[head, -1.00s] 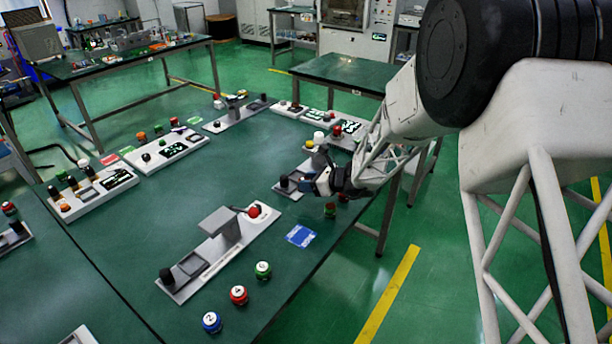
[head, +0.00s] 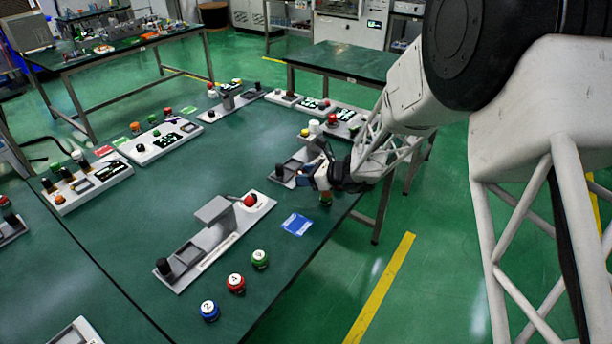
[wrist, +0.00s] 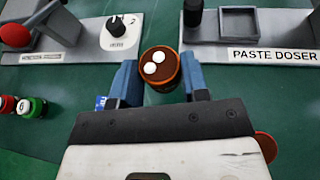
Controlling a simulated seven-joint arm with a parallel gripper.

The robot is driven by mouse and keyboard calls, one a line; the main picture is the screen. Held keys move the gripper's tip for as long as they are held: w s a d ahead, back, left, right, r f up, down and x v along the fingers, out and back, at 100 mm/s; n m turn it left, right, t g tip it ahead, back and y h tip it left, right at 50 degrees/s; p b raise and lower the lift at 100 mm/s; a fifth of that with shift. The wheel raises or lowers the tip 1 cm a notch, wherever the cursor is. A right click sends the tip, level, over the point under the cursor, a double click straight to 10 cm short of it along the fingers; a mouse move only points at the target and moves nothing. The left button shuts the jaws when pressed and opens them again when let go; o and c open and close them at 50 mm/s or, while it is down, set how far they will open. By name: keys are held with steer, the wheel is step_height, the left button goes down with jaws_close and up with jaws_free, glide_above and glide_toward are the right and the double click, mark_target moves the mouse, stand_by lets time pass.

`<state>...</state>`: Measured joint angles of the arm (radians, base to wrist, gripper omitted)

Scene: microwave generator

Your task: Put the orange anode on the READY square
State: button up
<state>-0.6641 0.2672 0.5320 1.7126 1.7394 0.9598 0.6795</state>
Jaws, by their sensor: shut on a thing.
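In the wrist view, the orange anode (wrist: 160,66) is an upright orange cylinder with a dark brown top and two white dots. My gripper (wrist: 160,80) has its two blue fingers on either side of it and is shut on it. In the head view, my gripper (head: 326,182) is low over the right edge of the green table, and it largely hides what is at its fingertips. A green card (head: 121,141) and another green card (head: 188,110) lie on the far part of the table. Their print is too small to read as READY.
A grey device with a red knob (head: 250,200) stands left of my gripper. A blue card (head: 297,223) lies beside it. Green (head: 260,259), red (head: 236,283) and blue (head: 209,310) cans stand at the near edge. The table's middle is clear.

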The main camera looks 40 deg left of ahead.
steer(key=shift+w, duration=0.1)
steer(key=w+d+f, duration=0.1)
steer(key=w+d, duration=1.4)
steer(key=w, duration=0.1)
steer(key=shift+w+f, duration=0.15)
steer(key=shift+f, duration=0.05)
steer(key=w+a, duration=0.3)
steer(key=w, duration=0.1)
steer(key=w+a+f, duration=0.1)
steer(key=w+a, duration=0.1)
steer(key=w, duration=0.3)
steer(key=w+a, duration=0.3)
steer(key=w, duration=0.1)
steer(key=shift+w+a+f, duration=0.25)
steer(key=shift+a, duration=0.05)
steer(key=shift+f, duration=1.75)
